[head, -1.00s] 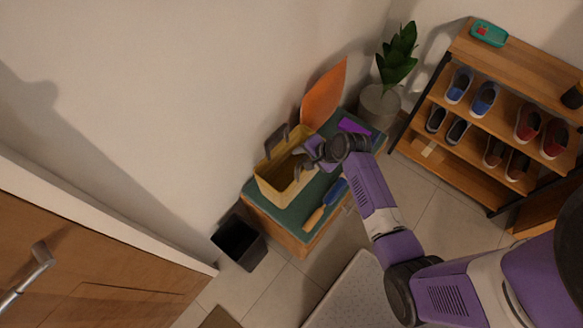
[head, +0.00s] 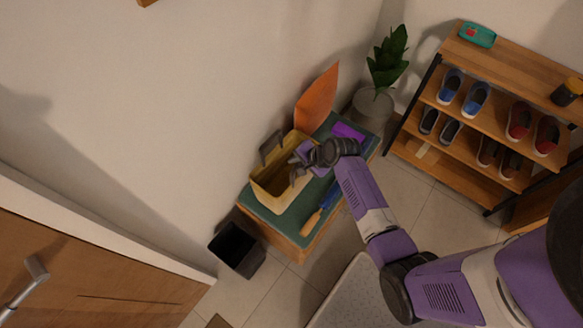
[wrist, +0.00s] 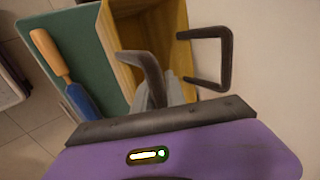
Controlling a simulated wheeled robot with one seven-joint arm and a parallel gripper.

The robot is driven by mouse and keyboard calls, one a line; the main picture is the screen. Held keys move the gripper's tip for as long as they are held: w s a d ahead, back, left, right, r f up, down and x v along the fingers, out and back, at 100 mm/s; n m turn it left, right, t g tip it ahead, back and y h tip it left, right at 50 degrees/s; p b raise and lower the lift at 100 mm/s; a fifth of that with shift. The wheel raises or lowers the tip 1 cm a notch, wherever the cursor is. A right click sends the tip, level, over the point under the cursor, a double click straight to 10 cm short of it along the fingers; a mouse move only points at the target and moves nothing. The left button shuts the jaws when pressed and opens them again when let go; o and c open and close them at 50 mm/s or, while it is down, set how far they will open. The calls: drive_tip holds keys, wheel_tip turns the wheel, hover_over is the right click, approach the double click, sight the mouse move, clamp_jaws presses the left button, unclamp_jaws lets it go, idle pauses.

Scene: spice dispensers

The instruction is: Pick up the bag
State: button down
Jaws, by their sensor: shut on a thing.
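The yellow open-topped bag (head: 264,197) stands on the green top of a low bench. Its far dark handle (head: 270,147) sticks up on the wall side and is free of my gripper. My gripper (head: 298,166) is at the bag's near side, shut on the bag. In the wrist view my gripper (wrist: 158,85) overlaps the opening of the bag (wrist: 180,55), with the free handle (wrist: 229,58) to the right. The exact part between the fingers, likely the near handle, is mostly hidden.
The bench (head: 262,224) also holds an orange pointed item (head: 317,100), a purple item (head: 347,131) and a blue tool with a wooden handle (head: 312,221). A black bin (head: 237,250) stands beside it. A potted plant (head: 387,60) and shoe rack (head: 455,50) are to the right.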

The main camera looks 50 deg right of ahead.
wheel_tip(320, 180, up, 20)
idle(0.5)
idle(0.8)
